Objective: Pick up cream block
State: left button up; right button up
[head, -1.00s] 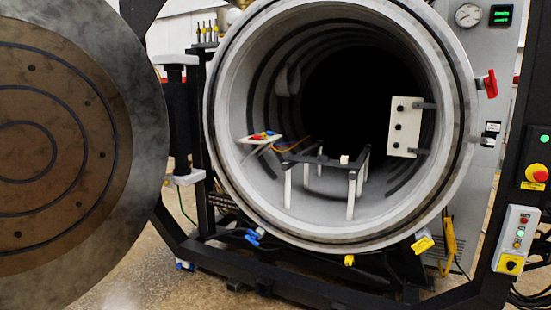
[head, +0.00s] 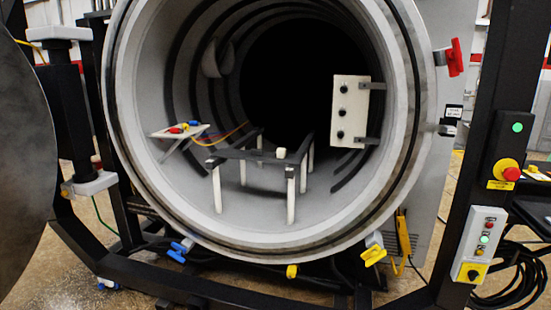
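The cream block (head: 281,153) is a small pale cube. It sits on the dark top of a small frame stand (head: 247,154) with white legs, inside the open furnace chamber in the head view. Nothing touches it from above. Neither of my grippers is in view.
The chamber's round rim (head: 412,165) surrounds the opening. A white side shelf (head: 166,132) with coloured connectors is at left inside. A white panel with black knobs (head: 347,111) is at right inside. The open door (head: 22,170) stands at far left, a control box (head: 482,243) at right.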

aim_at(281, 153)
jog(key=i+z, duration=0.25)
jog(key=i+j+z, duration=0.2)
jog(key=i+z, duration=0.15)
jog(key=i+j+z, duration=0.7)
jog(key=k+j, duration=0.05)
